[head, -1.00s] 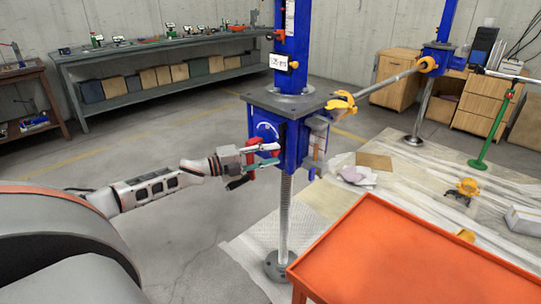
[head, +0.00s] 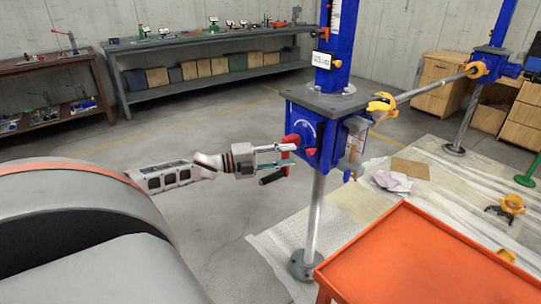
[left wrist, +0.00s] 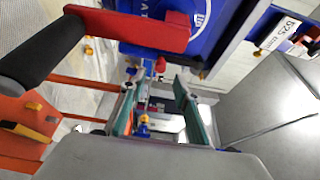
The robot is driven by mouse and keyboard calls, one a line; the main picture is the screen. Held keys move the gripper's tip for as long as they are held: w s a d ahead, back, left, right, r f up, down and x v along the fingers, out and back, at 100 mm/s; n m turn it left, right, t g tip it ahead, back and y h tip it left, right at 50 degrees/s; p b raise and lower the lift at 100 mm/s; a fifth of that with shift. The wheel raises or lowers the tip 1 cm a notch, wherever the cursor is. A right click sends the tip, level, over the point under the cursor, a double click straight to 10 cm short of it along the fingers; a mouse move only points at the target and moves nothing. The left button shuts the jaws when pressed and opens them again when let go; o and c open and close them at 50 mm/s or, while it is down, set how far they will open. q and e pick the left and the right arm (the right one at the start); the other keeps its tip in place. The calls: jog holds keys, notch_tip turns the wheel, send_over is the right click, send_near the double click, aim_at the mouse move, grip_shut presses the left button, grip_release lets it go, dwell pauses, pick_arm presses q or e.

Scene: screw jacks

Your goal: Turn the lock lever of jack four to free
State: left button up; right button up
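The nearest blue jack (head: 345,140) stands on a steel screw column; I cannot read its number. A red lever (head: 291,140) sits at the left of its blue round plate. A red crank arm with a black grip (head: 272,179) hangs beside it, large at the upper left of the left wrist view (left wrist: 130,28). My left gripper (head: 280,156) is left of the jack face, near the crank arm, fingers apart. In the left wrist view its teal fingers (left wrist: 158,82) are open, with a small red part (left wrist: 160,65) showing beyond them. My right gripper is not in view.
An orange cart top (head: 425,262) stands at front right, close to the jack foot (head: 305,265). A second blue jack (head: 490,62) is joined by a shaft (head: 430,86). Benches (head: 205,45) line the back wall.

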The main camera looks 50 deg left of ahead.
pick_arm(q)
jog(key=shift+v, duration=2.6)
